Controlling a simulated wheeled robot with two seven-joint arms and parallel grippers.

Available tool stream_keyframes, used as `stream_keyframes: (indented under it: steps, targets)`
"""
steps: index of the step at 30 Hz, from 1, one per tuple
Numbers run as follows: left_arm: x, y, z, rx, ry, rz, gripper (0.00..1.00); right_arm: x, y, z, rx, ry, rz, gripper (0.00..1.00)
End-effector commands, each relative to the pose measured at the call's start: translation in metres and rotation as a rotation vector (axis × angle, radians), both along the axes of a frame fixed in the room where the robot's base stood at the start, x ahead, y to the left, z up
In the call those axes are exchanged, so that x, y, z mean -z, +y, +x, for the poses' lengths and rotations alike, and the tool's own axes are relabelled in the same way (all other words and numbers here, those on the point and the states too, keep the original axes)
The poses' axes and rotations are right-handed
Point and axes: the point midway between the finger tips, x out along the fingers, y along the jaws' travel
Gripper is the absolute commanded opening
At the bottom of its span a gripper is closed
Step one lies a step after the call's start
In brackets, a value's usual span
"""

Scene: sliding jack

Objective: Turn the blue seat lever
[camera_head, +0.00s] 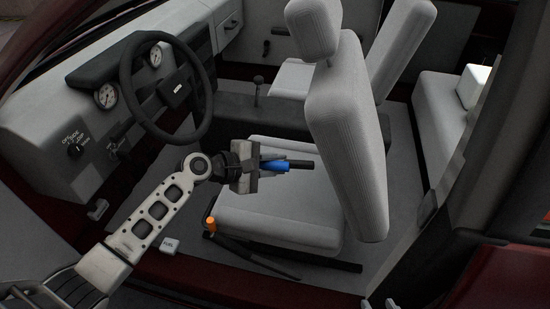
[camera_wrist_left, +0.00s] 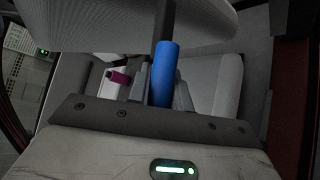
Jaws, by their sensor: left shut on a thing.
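The blue seat lever (camera_head: 276,166) is a blue grip on a black rod. In the head view it shows in front of the pale seat cushion (camera_head: 270,210), pointing right toward the backrest. My left gripper (camera_head: 256,169) is at its left end. In the left wrist view the blue grip (camera_wrist_left: 163,72) stands between the two grey fingers (camera_wrist_left: 162,88), which are closed on it. The black rod runs up from it out of view. Two small grey fingertips of my right gripper (camera_head: 378,304) show apart at the bottom edge; the rest is out of view.
An orange-tipped lever (camera_head: 210,225) is low beside the seat. The steering wheel (camera_head: 166,88) and dashboard are at the left. The seat backrest (camera_head: 345,120) stands right of the lever. In the wrist view a magenta piece (camera_wrist_left: 120,77) is left of the fingers.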

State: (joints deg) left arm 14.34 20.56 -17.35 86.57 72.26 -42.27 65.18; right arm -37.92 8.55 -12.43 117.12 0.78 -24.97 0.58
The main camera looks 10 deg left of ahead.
Motion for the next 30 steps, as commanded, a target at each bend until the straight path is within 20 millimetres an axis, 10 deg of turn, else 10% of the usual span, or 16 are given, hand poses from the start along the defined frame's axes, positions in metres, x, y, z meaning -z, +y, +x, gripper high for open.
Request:
stream_keyframes:
  steps: [9,10,12,30]
  targets:
    - [0.001,0.000,0.000,-0.001,0.001,0.000,0.00,0.000,0.000,0.000,0.001,-0.001,0.000,0.36]
    - [0.001,0.000,0.000,0.000,0.001,-0.001,0.29,0.000,0.000,0.000,0.001,-0.001,0.000,0.36]
    - [0.001,0.000,0.000,0.000,0.001,-0.001,0.43,0.000,0.000,0.000,0.001,-0.001,0.000,0.36]
    - [-0.017,0.034,-0.030,-0.002,0.001,0.004,0.43,-0.001,0.000,0.000,0.001,-0.001,0.000,0.36]
